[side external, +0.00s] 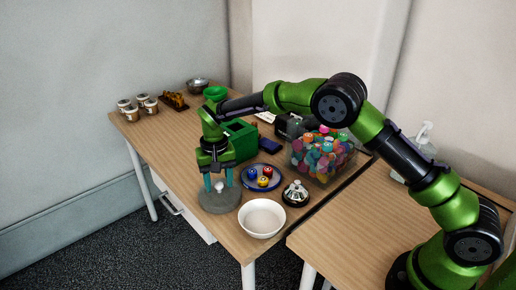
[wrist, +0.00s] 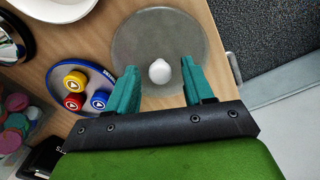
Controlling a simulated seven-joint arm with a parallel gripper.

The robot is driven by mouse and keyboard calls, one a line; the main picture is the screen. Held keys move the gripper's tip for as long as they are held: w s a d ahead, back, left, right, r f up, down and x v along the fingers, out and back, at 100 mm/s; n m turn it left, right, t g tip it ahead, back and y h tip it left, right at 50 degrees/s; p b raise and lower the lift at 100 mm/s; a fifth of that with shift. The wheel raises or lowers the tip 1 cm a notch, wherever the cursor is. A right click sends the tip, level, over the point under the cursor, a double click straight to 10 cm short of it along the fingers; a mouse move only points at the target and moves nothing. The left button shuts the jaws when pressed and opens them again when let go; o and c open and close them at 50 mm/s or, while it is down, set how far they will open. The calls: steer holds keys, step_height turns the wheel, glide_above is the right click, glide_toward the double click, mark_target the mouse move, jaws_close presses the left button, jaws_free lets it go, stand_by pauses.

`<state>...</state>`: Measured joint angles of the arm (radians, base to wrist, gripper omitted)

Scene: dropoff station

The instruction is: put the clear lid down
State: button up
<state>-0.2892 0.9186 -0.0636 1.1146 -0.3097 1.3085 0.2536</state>
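The clear lid (side external: 220,202) is a round, see-through grey disc with a white knob, near the table's front left edge in the side view. It appears to lie flat on the wood; in the wrist view the lid (wrist: 145,35) reaches close to the table edge. My gripper (side external: 220,186) points down over it. In the wrist view my gripper's teal fingers (wrist: 160,82) stand apart on either side of the white knob (wrist: 160,71), with a gap on both sides. The gripper is open and holds nothing.
A blue-rimmed plate (side external: 262,177) with red, yellow and blue pieces lies right of the lid. A green box (side external: 238,140) is behind my gripper.

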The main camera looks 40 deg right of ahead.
mark_target(219, 184)
steer(key=s+d+r+t, duration=0.1)
steer(key=s+d+r, duration=0.1)
steer(key=r, duration=0.8)
steer(key=s+d+r, duration=0.2)
steer(key=s+r, duration=0.1)
steer(key=r, duration=0.7)
steer(key=s+d+r+t+y, duration=0.1)
steer(key=s+d+r+t, duration=0.15)
steer(key=s, duration=0.55)
steer(key=s+d+r+t+y, duration=0.1)
steer(key=s+d+r, duration=0.2)
steer(key=s, duration=0.4)
steer(key=s+d+f+t, duration=0.1)
steer(key=s+f, duration=0.4)
steer(key=s, duration=0.5)
steer(key=shift+n+t, duration=0.3)
steer(key=shift+t, duration=0.55)
